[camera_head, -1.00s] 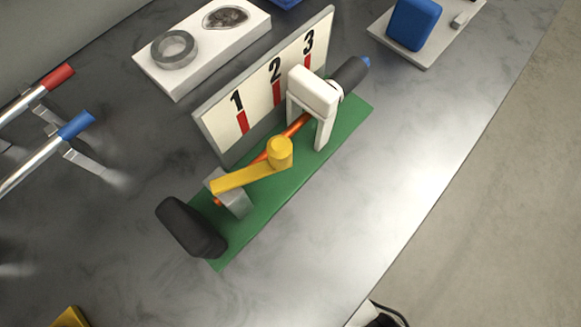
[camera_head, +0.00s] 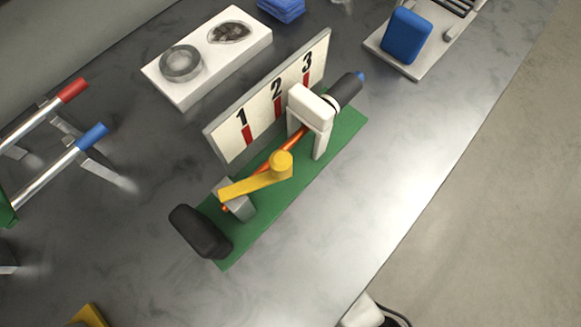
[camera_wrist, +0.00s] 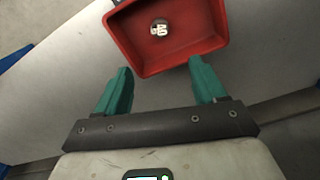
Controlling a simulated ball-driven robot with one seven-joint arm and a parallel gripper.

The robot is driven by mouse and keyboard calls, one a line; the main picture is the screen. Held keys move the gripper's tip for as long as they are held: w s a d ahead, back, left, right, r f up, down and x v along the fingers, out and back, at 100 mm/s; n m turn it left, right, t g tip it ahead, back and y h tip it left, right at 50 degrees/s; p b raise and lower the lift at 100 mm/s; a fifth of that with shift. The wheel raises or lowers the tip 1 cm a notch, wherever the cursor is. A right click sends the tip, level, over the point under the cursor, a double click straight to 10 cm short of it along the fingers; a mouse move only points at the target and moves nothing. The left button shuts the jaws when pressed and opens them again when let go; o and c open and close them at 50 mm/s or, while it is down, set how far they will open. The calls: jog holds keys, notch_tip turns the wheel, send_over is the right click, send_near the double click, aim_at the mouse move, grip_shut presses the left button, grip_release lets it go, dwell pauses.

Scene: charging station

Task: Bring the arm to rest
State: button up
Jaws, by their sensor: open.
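My gripper (camera_wrist: 162,84) shows in the wrist view. Its two teal fingers are spread wide apart with nothing between them, so it is open and empty. Past the fingertips is a red tray (camera_wrist: 148,68) with a small white and dark item (camera_wrist: 159,29) inside it. I cannot tell whether the fingers touch the tray. In the head view, a small white and black part (camera_head: 366,313) shows at the bottom edge; I cannot tell what it is. The gripper's fingers do not show in the head view.
A green base (camera_head: 285,205) carries a yellow lever (camera_head: 250,185), an orange rod and a board numbered 1, 2, 3 (camera_head: 227,141). Rails with red and blue ends (camera_head: 72,90) stand at left. A white block (camera_head: 205,75) and a blue block (camera_head: 405,36) stand behind. The right front tabletop is clear.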

jog(key=shift+r, duration=1.2)
